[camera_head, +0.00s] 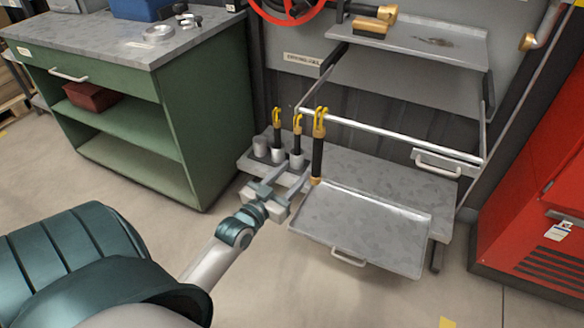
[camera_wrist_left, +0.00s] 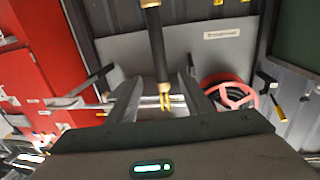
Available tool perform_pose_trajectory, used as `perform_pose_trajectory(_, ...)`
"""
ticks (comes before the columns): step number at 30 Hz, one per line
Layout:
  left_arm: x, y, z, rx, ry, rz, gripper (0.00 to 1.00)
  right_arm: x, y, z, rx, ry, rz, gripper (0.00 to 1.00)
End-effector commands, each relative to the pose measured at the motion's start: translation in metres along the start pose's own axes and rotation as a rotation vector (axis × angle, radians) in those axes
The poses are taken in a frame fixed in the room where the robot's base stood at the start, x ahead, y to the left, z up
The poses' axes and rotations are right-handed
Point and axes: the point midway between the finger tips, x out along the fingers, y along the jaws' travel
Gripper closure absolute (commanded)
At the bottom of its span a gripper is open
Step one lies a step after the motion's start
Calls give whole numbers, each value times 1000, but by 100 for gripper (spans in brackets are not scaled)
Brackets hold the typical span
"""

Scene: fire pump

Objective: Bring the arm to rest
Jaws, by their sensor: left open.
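My left arm comes in from the lower left in the head view. Its gripper (camera_head: 284,176) is open, low in front of the holder rack and just left of the pull-out tray. A black nozzle (camera_head: 317,152) with a yellow forked top and a brass base stands upright at the tray's back left corner, to the right of the fingers. In the left wrist view the open fingers (camera_wrist_left: 160,82) point away from the camera, and a black nozzle (camera_wrist_left: 159,45) with brass bands shows between them. I cannot tell whether they touch it. My right gripper is not in view.
A holder rack (camera_head: 247,166) with two more nozzles (camera_head: 296,150) stands behind the gripper. The grey tray (camera_head: 375,232) juts out to its right. A green workbench (camera_head: 205,120) is at left, a red cabinet (camera_head: 535,170) at right. The floor (camera_head: 330,295) in front is clear.

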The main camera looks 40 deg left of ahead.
Motion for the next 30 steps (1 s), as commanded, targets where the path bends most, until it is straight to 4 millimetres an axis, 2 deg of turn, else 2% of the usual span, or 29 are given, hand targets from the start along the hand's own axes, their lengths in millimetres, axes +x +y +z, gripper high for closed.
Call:
perform_pose_trajectory(20, -1, 1, 4, -1, -10, 1, 54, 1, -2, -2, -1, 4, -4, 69)
perform_pose_trajectory(23, -2, 5, 17, -2, -43, 3, 54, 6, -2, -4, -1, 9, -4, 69)
perform_pose_trajectory(26, -6, 14, 42, -4, -107, 10, 54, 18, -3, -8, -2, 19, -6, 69)
perform_pose_trajectory(29, -15, 28, 81, -3, -202, 21, 54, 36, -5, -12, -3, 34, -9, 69)
perform_pose_trajectory(30, -20, 36, 100, -1, -247, 28, 54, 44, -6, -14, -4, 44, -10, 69)
